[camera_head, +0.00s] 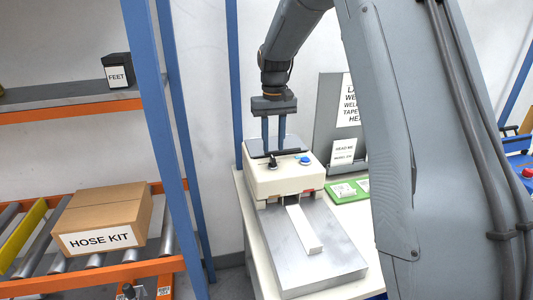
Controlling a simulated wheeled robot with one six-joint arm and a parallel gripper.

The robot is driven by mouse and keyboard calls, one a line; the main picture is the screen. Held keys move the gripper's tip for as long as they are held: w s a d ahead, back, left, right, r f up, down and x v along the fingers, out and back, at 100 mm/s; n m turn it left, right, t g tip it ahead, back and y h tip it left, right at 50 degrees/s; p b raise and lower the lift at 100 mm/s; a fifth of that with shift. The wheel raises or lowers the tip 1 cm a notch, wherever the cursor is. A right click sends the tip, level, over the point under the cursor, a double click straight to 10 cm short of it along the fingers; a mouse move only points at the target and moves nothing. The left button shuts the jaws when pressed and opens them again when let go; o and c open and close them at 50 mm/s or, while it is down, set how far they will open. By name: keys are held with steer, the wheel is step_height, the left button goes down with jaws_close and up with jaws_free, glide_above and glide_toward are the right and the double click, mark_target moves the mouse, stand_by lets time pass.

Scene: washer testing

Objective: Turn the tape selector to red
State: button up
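A cream-coloured machine (275,181) stands on the table with a dark top plate. A black knob (272,164) and a blue knob (304,160) sit on its upper face. A small red part (309,194) shows low on its right front. I cannot tell which of these is the tape selector, nor read any colour marks. My gripper (274,150) points down over the machine's top, just above and behind the black knob in the picture. Its two fingers are apart with a gap between them, and nothing shows between them. Whether the fingertips touch the machine is unclear.
A grey metal plate (329,268) with a white strip (302,229) lies in front of the machine. A sign board (328,120) and green tray (361,187) are to the right. A blue-posted rack holds a hose kit box (101,219) at left. My arm covers the right side.

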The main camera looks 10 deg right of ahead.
mark_target(272, 156)
steer(key=shift+a+f+p, duration=0.15)
steer(key=shift+f+p, duration=0.35)
steer(key=shift+f, duration=1.7)
steer(key=shift+c, duration=0.2)
